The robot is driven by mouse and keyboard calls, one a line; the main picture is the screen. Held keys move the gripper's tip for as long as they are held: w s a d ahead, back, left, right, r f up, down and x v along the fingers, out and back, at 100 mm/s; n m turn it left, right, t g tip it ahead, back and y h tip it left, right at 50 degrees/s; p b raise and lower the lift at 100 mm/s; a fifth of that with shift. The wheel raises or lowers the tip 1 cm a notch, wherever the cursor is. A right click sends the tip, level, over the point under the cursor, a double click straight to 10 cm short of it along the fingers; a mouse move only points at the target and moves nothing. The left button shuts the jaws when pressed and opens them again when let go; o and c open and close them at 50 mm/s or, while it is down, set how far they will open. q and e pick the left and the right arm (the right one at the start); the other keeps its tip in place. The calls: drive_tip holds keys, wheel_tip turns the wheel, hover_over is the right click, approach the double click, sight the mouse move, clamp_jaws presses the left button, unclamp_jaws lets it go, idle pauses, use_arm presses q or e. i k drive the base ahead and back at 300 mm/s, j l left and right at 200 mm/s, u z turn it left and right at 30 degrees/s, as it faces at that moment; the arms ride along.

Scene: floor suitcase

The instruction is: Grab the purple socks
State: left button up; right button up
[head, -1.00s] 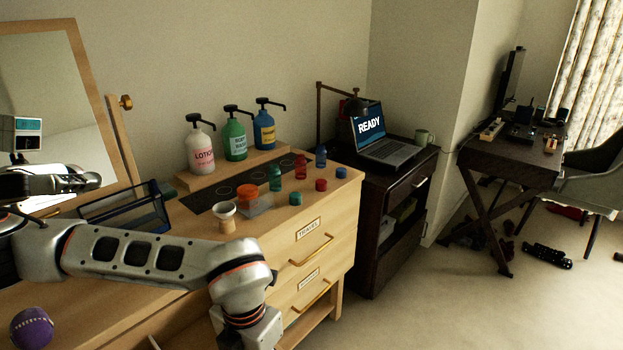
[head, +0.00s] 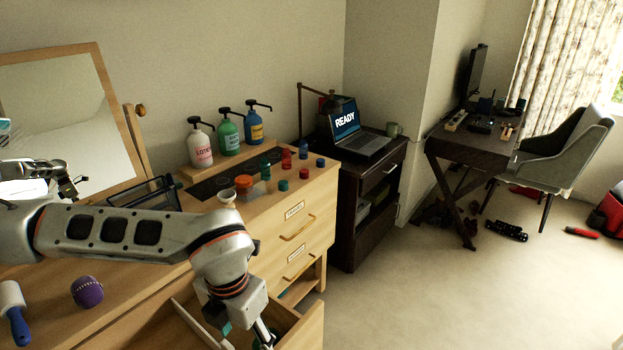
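A round purple bundle (head: 87,291) with a pale dotted line sits on the dresser top at the lower left. I cannot tell for sure that it is the rolled purple socks; no other purple thing shows. My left arm reaches across the dresser, to the right of and beyond the bundle. My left gripper (head: 266,338) points down at an open drawer (head: 308,326) at the bottom edge. Its fingertips are mostly cut off, so its opening is unclear. A bit of green shows beside it. My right gripper is not in view.
A blue-handled roller (head: 15,312) lies left of the bundle. Pump bottles (head: 228,137) and small jars stand at the dresser's back. A dark cabinet with a laptop (head: 356,130) stands beyond.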

sight(87, 292)
drive_tip(key=k, duration=0.95)
